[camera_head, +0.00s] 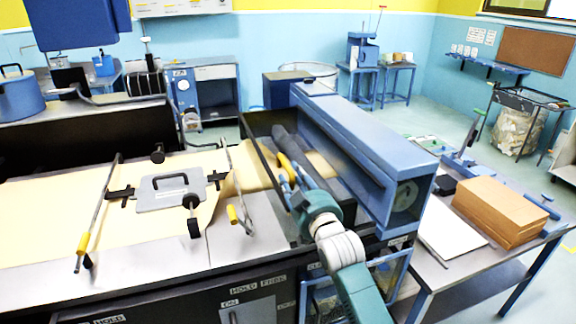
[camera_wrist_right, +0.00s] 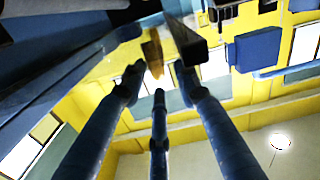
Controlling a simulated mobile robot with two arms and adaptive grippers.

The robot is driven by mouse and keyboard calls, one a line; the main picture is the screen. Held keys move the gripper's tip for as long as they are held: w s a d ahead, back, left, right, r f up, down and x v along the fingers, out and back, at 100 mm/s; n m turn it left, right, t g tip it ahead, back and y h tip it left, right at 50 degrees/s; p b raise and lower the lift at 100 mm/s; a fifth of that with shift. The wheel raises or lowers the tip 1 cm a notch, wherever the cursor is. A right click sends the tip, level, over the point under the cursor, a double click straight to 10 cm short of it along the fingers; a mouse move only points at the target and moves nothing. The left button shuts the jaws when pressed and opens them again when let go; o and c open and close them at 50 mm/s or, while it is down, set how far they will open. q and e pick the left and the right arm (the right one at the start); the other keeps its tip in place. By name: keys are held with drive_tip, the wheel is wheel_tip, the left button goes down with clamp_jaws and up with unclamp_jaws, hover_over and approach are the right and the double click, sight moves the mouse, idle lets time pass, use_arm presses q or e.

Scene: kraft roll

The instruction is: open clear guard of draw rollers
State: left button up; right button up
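The draw rollers sit in a bay at the right end of the machine. A dark roller (camera_head: 300,155) shows there, beside the blue housing. A thin dark frame edge (camera_head: 262,165) slants along the bay's left side and appears to belong to the clear guard; its see-through panel is hard to make out. My right gripper (camera_head: 288,178) reaches into the bay beside a yellow grip. In the right wrist view its fingers (camera_wrist_right: 158,80) are spread apart, with a dark bar (camera_wrist_right: 188,42) and an orange-yellow piece (camera_wrist_right: 153,55) just beyond the tips. No hold is visible. My left gripper is out of view.
The long blue housing (camera_head: 365,145) stands close right of my right gripper. A grey plate with a handle (camera_head: 170,190) and yellow-tipped levers (camera_head: 82,243) stand over the paper web. A side table (camera_head: 465,265) with a brown stack (camera_head: 500,208) is at right.

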drive_tip(key=p+x, duration=0.1)
drive_tip(key=x, duration=0.3)
drive_tip(key=shift+w+a, duration=0.1)
drive_tip(key=shift+w, duration=0.2)
drive_tip(key=shift+w+f, duration=0.1)
drive_tip(key=shift+w, duration=0.05)
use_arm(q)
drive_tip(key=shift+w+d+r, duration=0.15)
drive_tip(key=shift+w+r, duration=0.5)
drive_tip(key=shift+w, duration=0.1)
use_arm(e)
clamp_jaws()
